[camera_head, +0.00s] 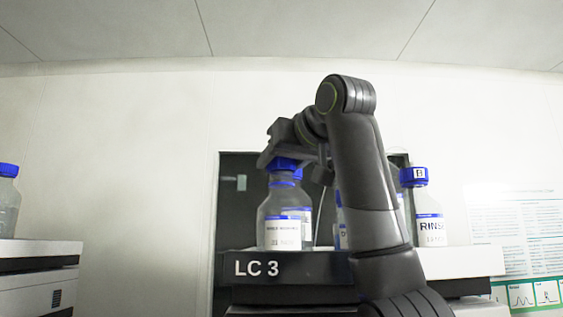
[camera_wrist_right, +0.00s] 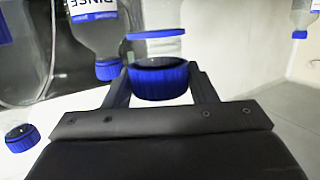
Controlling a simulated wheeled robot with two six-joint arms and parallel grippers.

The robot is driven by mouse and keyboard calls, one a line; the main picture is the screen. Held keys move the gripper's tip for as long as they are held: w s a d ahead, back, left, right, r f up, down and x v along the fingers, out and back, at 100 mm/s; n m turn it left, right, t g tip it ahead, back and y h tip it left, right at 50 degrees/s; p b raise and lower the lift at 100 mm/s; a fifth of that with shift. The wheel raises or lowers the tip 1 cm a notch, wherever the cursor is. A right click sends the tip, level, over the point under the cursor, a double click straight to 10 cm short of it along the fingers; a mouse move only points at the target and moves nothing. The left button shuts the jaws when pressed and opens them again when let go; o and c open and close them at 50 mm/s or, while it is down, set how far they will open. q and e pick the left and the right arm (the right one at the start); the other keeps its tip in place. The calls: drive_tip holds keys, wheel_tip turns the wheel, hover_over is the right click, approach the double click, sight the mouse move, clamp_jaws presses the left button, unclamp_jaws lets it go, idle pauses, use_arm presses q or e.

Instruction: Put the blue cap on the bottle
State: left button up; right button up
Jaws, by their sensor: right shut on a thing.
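The clear bottle (camera_head: 283,212) with a white label and blue print stands upright on the LC 3 stack, at the left of its top. The blue cap (camera_head: 284,163) is at the bottle's mouth; it also shows in the right wrist view (camera_wrist_right: 160,80). My right gripper (camera_head: 287,160) is shut on the cap, one finger on each side of it (camera_wrist_right: 160,88). In the wrist view the bottle's neck and blue ring (camera_wrist_right: 155,34) line up with the cap. I cannot tell whether the cap is fully seated. My left gripper is not in view.
A RINSE bottle (camera_head: 431,218) with a blue cap stands at the right of the stack's tray (camera_head: 470,262). Other bottles are partly hidden behind my right arm. Another blue-capped bottle (camera_head: 8,200) stands on a separate stack at far left. A wall poster (camera_head: 518,240) hangs at right.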

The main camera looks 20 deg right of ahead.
drive_tip(key=shift+f+b, duration=0.85)
idle(0.7)
idle(0.3)
drive_tip(key=o, duration=1)
drive_tip(key=shift+o, duration=0.2)
drive_tip(key=shift+s+b, duration=0.35)
drive_tip(key=shift+s, duration=0.15)
drive_tip(key=b+v, duration=0.6)
drive_tip(key=v, duration=1)
drive_tip(key=shift+s+r, duration=0.2)
drive_tip(key=shift+r, duration=0.05)
drive_tip(key=shift+w, duration=0.1)
